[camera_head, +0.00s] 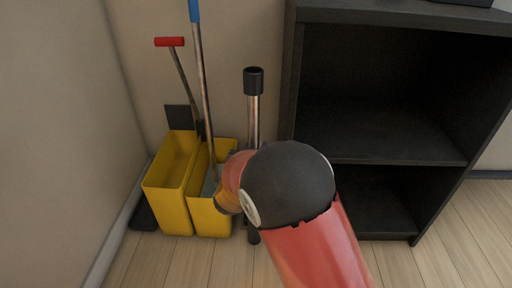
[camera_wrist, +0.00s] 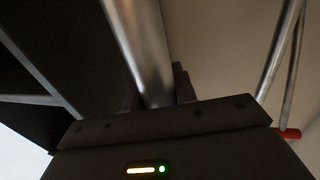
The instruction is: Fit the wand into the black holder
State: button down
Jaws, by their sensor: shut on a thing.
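The wand is a chrome tube (camera_head: 253,118) with a black cuff at its top, standing close to upright left of the black shelf unit. In the wrist view the bare metal tube (camera_wrist: 143,45) runs down between the dark fingers of my gripper (camera_wrist: 158,98), which is shut on it. In the head view my arm hides the gripper and the wand's middle. A dark end (camera_head: 253,236) shows below my arm near the floor; I cannot tell whether it is the wand's tip or the holder. No black holder can be clearly made out.
A yellow two-part mop bucket (camera_head: 172,205) stands left of the wand, with a blue-topped mop pole (camera_head: 203,75) and a red-handled tool (camera_head: 170,42). A dark open shelf unit (camera_head: 385,162) stands close on the right. Wooden floor (camera_head: 440,245) is clear in front.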

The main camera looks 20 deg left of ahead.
jog(key=shift+f, duration=0.15)
jog(key=shift+f+b, duration=0.35)
jog(key=shift+f, duration=3.1)
jog(key=c, duration=1)
grip_release()
jog(key=shift+c, duration=0.2)
